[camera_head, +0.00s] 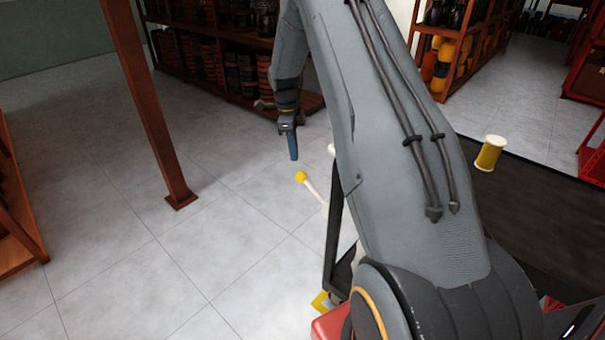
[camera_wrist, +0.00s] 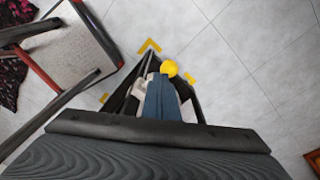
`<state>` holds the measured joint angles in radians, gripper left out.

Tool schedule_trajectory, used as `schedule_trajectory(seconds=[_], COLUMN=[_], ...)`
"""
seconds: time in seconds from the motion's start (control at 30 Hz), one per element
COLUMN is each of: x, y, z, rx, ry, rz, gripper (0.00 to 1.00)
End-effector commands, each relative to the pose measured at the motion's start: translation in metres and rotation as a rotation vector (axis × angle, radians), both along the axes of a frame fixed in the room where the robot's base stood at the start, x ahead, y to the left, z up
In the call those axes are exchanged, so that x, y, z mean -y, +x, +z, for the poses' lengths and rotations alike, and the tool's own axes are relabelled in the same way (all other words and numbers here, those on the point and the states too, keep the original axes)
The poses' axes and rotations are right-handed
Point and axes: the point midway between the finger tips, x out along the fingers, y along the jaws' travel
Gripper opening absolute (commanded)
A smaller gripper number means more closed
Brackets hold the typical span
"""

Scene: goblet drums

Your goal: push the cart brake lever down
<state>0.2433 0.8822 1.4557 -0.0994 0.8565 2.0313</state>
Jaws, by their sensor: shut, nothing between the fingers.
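The cart brake lever has a yellow ball knob (camera_head: 301,176) on a pale rod, which rises tilted to the left from the side of the dark cart. In the wrist view the knob (camera_wrist: 169,68) shows just beyond the tips of the fingers. My gripper (camera_head: 293,158) points down with its blue fingers together and empty. In the head view its tips are a little above and left of the knob, with a small gap in the picture. I cannot tell whether the fingers touch the knob.
A dark cart top (camera_head: 540,205) with a yellow-and-white goblet drum (camera_head: 490,153) is at the right. A rust-red post (camera_head: 150,110) stands left of my gripper. Shelves of drums (camera_head: 225,60) stand behind. Yellow corner marks (camera_wrist: 149,46) lie on the floor.

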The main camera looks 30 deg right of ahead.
Motion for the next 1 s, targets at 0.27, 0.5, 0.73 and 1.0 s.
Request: schedule_trajectory(seconds=[0.27, 0.5, 0.73, 1.0], x=[0.022, 0.022, 0.022, 0.023], y=[0.015, 0.015, 0.014, 0.012], z=[-0.014, -0.014, -0.019, -0.043], rx=[0.005, 0.005, 0.005, 0.003], ry=[-0.021, -0.021, -0.021, -0.020], rz=[-0.206, -0.207, -0.206, -0.206], gripper=[0.00, 0.00, 0.00, 0.00])
